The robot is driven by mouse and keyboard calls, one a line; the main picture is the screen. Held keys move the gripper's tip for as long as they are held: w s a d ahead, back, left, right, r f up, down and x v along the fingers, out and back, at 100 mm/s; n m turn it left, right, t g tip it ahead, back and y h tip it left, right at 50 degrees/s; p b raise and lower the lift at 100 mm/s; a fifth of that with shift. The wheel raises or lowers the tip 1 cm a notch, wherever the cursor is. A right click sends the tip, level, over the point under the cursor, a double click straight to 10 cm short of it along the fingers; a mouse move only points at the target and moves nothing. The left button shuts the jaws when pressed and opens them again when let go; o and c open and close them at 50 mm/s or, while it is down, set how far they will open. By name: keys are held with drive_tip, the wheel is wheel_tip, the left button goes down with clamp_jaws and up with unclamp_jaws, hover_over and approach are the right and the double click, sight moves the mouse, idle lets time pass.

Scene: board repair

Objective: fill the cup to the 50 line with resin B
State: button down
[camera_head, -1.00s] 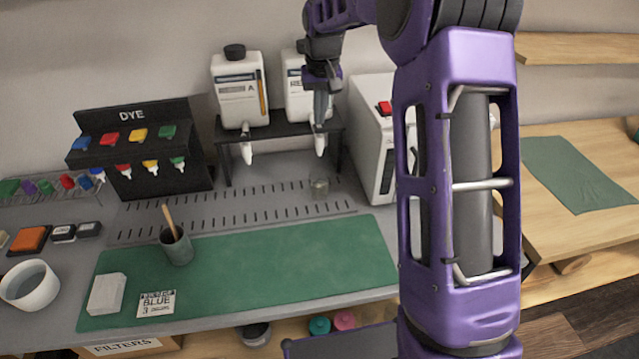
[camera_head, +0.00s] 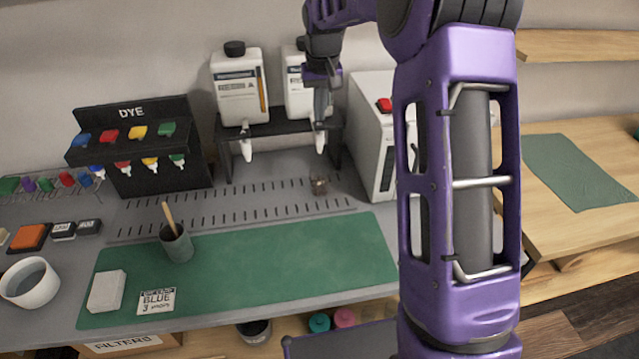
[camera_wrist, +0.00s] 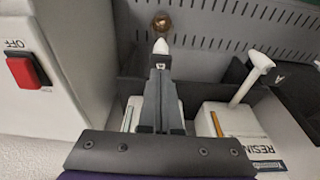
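The small cup (camera_head: 318,186) stands on the slotted grey bench below the right-hand dispenser. It shows from above in the wrist view (camera_wrist: 161,22) with amber-brown in it; its lines are too small to read. The right-hand white resin bottle (camera_head: 296,92), beside the one marked A, is partly hidden by my arm, and its letter is not readable. Its white spout (camera_head: 320,145) points down above the cup. My gripper (camera_wrist: 160,72) is at this spout with its fingers together, the white tip (camera_wrist: 160,46) showing beyond them. Whether they pinch the spout or only press it is unclear.
The resin A bottle (camera_head: 238,92) stands left on the same black stand (camera_head: 262,130). A white machine with a red switch (camera_wrist: 25,71) is close beside my gripper. The green mat (camera_head: 290,255) has free room.

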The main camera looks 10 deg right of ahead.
idle(0.3)
wheel_tip(320, 180, up, 6)
drive_tip(key=p, duration=0.5)
drive_tip(key=shift+f, duration=0.1)
idle(0.3)
